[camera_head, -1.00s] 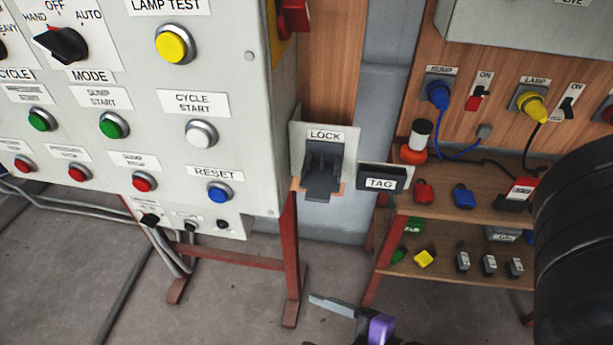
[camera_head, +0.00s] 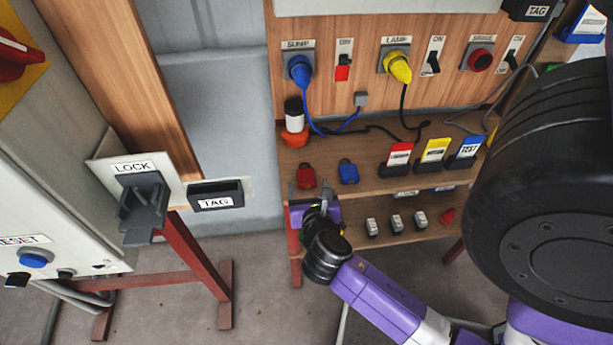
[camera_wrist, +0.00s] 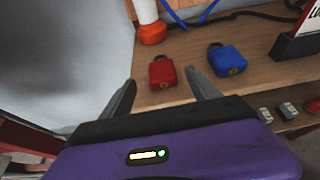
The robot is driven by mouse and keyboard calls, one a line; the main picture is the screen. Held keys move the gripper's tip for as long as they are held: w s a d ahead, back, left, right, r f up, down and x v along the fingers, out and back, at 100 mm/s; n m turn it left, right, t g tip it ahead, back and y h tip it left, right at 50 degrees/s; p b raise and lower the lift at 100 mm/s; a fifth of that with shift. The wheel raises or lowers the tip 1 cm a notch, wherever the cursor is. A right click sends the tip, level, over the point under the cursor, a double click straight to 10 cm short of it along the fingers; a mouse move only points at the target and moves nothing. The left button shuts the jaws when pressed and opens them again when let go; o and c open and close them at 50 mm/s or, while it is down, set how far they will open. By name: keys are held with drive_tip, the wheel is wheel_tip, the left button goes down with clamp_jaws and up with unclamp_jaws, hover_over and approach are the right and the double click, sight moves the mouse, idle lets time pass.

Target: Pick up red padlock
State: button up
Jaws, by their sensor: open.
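The red padlock (camera_head: 306,177) lies on the upper wooden shelf, near its left front edge. It also shows in the wrist view (camera_wrist: 162,72), just beyond my fingertips and roughly between them. My gripper (camera_head: 308,190) is open and empty at the front of that shelf. In the wrist view its two dark fingers (camera_wrist: 160,88) stand apart, one on each side of the padlock's line. The fingers do not appear to touch it.
A blue padlock (camera_head: 348,172) lies close to the right of the red one. An orange and white object (camera_head: 295,122) stands behind. Tag cards (camera_head: 399,157) stand further right. A LOCK bracket (camera_head: 143,203) is at left.

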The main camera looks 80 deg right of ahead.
sight(306, 176)
drive_tip(key=x, duration=0.5)
drive_tip(key=shift+d+f, duration=0.25)
drive_tip(key=shift+d, duration=0.05)
drive_tip(key=shift+c, duration=0.4)
clamp_jaws()
drive_tip(key=shift+w+r, duration=0.1)
drive_tip(key=shift+r, duration=0.05)
